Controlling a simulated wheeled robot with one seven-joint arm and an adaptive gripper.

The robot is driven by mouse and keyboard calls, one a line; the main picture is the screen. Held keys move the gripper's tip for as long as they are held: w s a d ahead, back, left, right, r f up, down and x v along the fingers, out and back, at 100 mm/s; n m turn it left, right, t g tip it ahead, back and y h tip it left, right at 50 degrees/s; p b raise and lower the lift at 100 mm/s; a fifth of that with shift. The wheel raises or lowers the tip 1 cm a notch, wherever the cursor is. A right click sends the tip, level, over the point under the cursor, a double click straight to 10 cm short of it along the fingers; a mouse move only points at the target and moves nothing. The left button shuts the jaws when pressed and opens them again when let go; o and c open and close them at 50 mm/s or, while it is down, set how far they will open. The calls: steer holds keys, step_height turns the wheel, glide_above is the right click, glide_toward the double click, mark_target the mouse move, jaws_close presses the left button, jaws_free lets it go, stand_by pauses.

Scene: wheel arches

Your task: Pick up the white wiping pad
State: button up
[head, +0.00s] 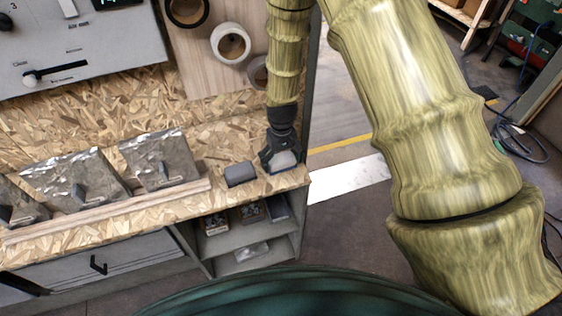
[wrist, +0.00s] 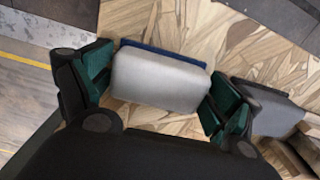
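The white wiping pad (wrist: 160,80) is a pale, rounded block with a blue layer (wrist: 165,48) along its far side in the wrist view. It lies on the chipboard worktop near the right front corner; in the head view the pad (head: 284,160) shows partly between the fingers. My gripper (head: 281,158) points down over it. In the wrist view my gripper (wrist: 160,88) is open, with one green-padded finger on each side of the pad. The gaps at both sides are very small, and I cannot tell whether the fingers touch it.
A grey block (head: 240,174) lies just left of the pad and near one finger in the wrist view (wrist: 266,108). Tape rolls (head: 230,43) hang behind. The worktop ends right of the pad.

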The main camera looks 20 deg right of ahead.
mark_target(281, 158)
steer(key=c, duration=0.4)
steer(key=shift+r, duration=0.1)
steer(key=shift+r+b, duration=1.4)
steer(key=shift+r, duration=3.5)
